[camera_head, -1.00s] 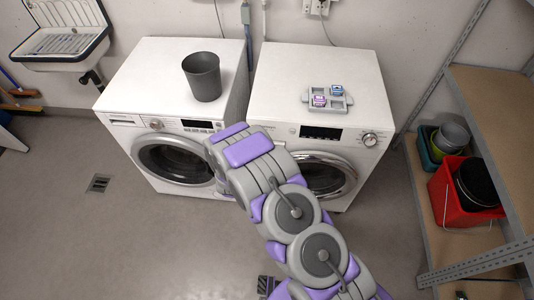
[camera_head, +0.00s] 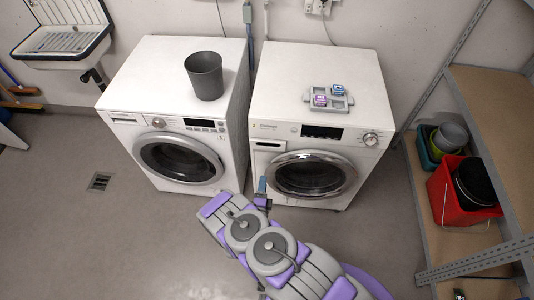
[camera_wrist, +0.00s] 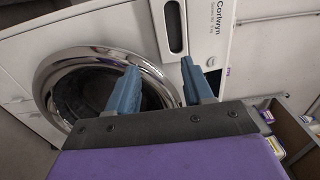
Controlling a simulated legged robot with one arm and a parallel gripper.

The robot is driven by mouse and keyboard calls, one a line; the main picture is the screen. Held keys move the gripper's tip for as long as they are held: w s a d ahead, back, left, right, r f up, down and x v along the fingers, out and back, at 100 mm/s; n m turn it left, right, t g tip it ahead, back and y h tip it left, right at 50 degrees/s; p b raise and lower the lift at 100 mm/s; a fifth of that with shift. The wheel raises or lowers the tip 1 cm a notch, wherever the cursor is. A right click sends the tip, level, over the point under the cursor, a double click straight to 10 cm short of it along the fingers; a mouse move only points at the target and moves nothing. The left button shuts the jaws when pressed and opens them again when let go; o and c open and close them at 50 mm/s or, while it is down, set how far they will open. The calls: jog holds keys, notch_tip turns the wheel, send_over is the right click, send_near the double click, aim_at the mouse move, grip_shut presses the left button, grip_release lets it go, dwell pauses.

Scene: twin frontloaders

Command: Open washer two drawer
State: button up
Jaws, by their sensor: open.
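The right washer (camera_head: 281,96) is white with a round chrome-rimmed door (camera_head: 311,174). Its drawer (camera_head: 268,145) is at the front's upper left and looks flush with the panel. In the wrist view the drawer (camera_wrist: 172,12) shows turned on its side, with a dark recessed handle slot beside the brand lettering. My gripper (camera_head: 262,192) is in front of the right washer's lower left, below the drawer. In the wrist view my gripper's blue fingers (camera_wrist: 158,68) are apart with nothing between them, pointing toward the washer front near the drawer and door rim. They appear clear of the handle.
The left washer (camera_head: 143,82) stands beside it with a dark grey bin (camera_head: 204,76) on top. A grey tray (camera_head: 310,101) with small boxes is on the right washer. A metal shelf (camera_head: 463,120) with a red container (camera_head: 447,196) stands at right. Floor in front is open.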

aim_at(268, 149)
jog(key=w+b, duration=0.1)
jog(key=w, duration=0.9)
jog(key=w+b, duration=0.1)
jog(key=w, duration=0.5)
jog(key=shift+w+d+b, duration=0.1)
jog(key=shift+d+b, duration=0.2)
jog(key=shift+d, duration=0.1)
jog(key=shift+c, duration=0.3)
grip_shut()
